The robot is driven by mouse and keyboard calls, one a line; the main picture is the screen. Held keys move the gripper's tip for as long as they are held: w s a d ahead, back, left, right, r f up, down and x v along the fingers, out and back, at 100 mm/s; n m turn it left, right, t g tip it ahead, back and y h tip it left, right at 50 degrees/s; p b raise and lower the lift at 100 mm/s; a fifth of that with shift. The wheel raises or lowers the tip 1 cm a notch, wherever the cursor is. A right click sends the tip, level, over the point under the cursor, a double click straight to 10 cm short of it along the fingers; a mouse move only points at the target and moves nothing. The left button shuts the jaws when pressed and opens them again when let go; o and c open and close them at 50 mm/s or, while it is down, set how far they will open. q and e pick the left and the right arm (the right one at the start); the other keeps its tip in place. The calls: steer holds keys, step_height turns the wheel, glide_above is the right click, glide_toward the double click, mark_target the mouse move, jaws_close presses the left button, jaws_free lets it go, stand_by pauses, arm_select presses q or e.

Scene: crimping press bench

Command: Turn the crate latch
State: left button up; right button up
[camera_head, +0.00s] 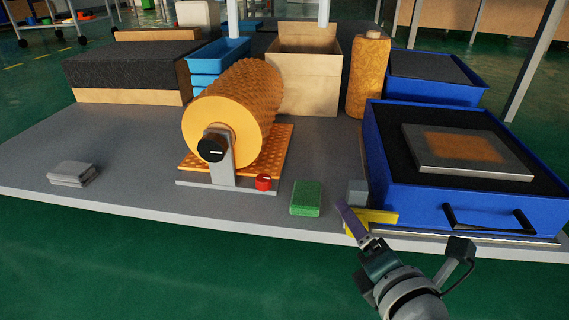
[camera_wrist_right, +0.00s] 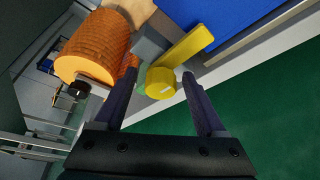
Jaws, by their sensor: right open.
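The crate latch (camera_head: 380,215) is yellow, with a lever arm along the front left corner of the blue crate (camera_head: 455,214). In the right wrist view, the latch's round knob (camera_wrist_right: 160,84) with a pale mark shows between my fingertips, and its arm slants up to the right towards the crate (camera_wrist_right: 225,22). My right gripper (camera_head: 348,214) is at the latch, open and empty, and its fingers partly hide the knob in the head view. In the wrist view the right gripper (camera_wrist_right: 161,74) has one finger on each side of the knob, without clear contact. My left gripper is not in view.
The crate holds dark foam and a metal plate (camera_head: 468,148); a black handle (camera_head: 490,218) is on its front. A green block (camera_head: 306,198), a red button (camera_head: 263,183) and an orange roller (camera_head: 245,110) stand to the left.

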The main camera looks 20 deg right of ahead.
steer(key=shift+a+f, duration=0.1)
steer(key=shift+c, duration=0.2)
steer(key=shift+w, duration=0.1)
steer(key=c, duration=0.4)
jaws_close()
